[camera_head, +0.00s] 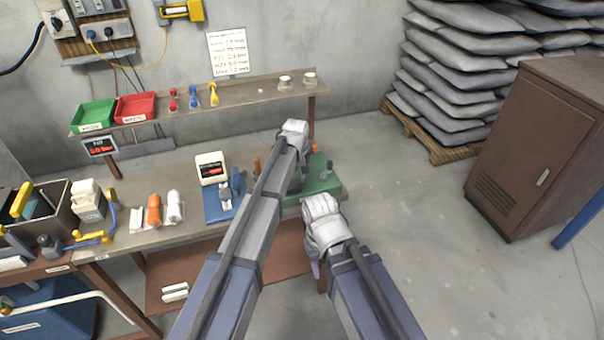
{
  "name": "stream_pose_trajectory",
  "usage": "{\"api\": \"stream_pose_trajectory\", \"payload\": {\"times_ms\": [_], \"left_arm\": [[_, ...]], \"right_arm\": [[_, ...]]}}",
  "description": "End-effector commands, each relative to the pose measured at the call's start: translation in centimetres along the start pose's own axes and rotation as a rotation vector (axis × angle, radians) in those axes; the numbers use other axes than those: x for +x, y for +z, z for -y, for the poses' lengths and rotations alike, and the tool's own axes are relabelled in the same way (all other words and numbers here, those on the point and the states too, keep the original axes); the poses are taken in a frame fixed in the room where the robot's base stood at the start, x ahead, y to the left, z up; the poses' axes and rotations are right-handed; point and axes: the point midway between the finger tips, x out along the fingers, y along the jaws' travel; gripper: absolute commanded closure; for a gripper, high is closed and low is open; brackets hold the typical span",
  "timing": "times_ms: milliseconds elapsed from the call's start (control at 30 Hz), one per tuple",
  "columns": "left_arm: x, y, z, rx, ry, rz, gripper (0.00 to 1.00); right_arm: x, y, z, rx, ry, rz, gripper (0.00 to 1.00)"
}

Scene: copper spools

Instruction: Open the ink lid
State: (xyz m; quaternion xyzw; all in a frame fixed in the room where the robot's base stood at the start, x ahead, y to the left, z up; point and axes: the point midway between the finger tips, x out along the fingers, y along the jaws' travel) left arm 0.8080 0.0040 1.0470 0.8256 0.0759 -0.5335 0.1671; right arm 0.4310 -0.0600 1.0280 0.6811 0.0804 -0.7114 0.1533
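I cannot clearly make out an ink container or its lid. A green mat (325,185) lies at the right end of the workbench, with small dark and green items on it, partly hidden behind my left arm. My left gripper (301,172) is over this mat; its fingers are mostly hidden by my own arm. My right gripper (315,268) hangs at the bench's front right edge, below its light grey wrist, apart from the mat. Its fingers are too small and covered to read. Nothing is visibly held by either gripper.
The workbench (180,237) holds a blue fixture (222,203), a white display box (210,167) and orange and white bottles. A raised shelf (240,93) behind carries green and red bins and two small white cups. A brown cabinet (530,150) stands right; the floor between is clear.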

Motion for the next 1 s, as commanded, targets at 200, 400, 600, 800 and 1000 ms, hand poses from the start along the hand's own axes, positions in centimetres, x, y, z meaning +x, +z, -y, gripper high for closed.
{"api": "stream_pose_trajectory", "payload": {"times_ms": [200, 400, 600, 800, 1000], "left_arm": [[3.6, 0.1, 0.1, 0.0, 0.0, 0.0, 0.55], [5.7, 0.1, 0.1, 0.0, 0.0, 0.0, 0.55], [5.9, 0.0, 0.0, 0.0, 0.0, 0.0, 0.55], [5.9, 0.0, 0.0, 0.0, 0.0, 0.0, 0.6], [5.9, 0.0, 0.0, 0.0, 0.0, 0.0, 0.82]], "right_arm": [[3.3, -0.2, 0.3, 0.001, 0.0, 0.0, 0.5], [5.2, -0.3, 0.5, 0.002, 0.0, 0.0, 0.5], [5.4, -0.3, 0.5, 0.002, 0.0, 0.0, 0.5], [5.3, -0.3, 0.5, 0.002, 0.0, 0.0, 0.5], [5.3, -0.3, 0.5, 0.002, 0.0, 0.0, 0.5]]}}
